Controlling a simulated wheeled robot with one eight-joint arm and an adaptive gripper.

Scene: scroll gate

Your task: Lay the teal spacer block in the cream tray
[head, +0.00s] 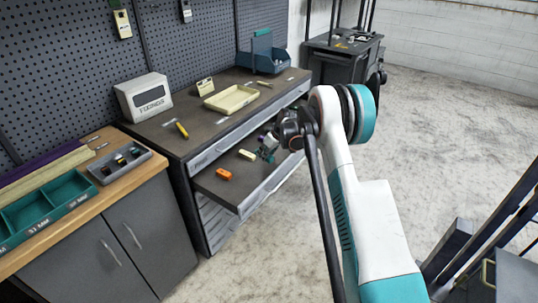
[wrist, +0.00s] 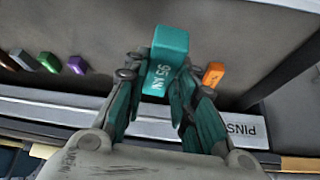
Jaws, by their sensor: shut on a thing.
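The teal spacer block (wrist: 170,48) is between the fingers of my gripper (wrist: 156,80) in the wrist view, with pale lettering on its near face. The gripper is shut on it. In the head view my gripper (head: 268,146) is over the open drawer, and the block is too small there to tell apart from the fingers. I cannot tell whether the block touches the drawer floor. The cream tray (head: 232,99) lies on the dark cabinet top, behind and above the drawer, and looks empty.
The open drawer (head: 215,188) holds an orange block (head: 223,174) and a cream block (head: 247,155). Green (wrist: 50,62) and purple (wrist: 77,65) blocks show in the wrist view.

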